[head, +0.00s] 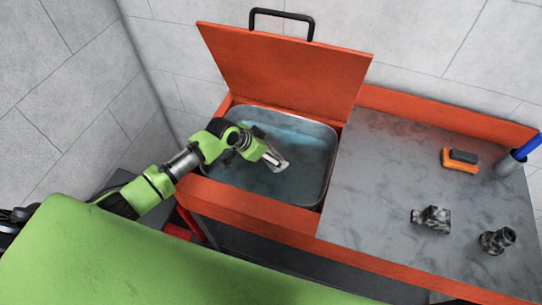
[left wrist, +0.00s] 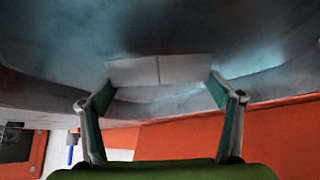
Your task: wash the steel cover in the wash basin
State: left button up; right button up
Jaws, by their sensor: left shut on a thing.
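My left gripper (head: 264,153) reaches in from the left over the wash basin (head: 328,165), an open steel tub with bluish water. It is shut on the steel cover (head: 277,163), a small pale metal piece at the fingertips, low over or in the water; I cannot tell which. In the left wrist view the cover (left wrist: 160,70) shows as a flat grey plate between the two fingers, with a thin line down its middle. My right gripper is not in view.
The basin's orange lid (head: 290,70) stands open behind it. The worktop beside the basin is clear.

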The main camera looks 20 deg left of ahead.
aim_at(271, 150)
pick_arm(q)
jog(key=shift+r+p, duration=2.95)
jog(key=shift+r, duration=0.6)
jog(key=shift+r+p, duration=0.6)
jog(key=shift+r, duration=2)
notch_tip(271, 150, up, 4)
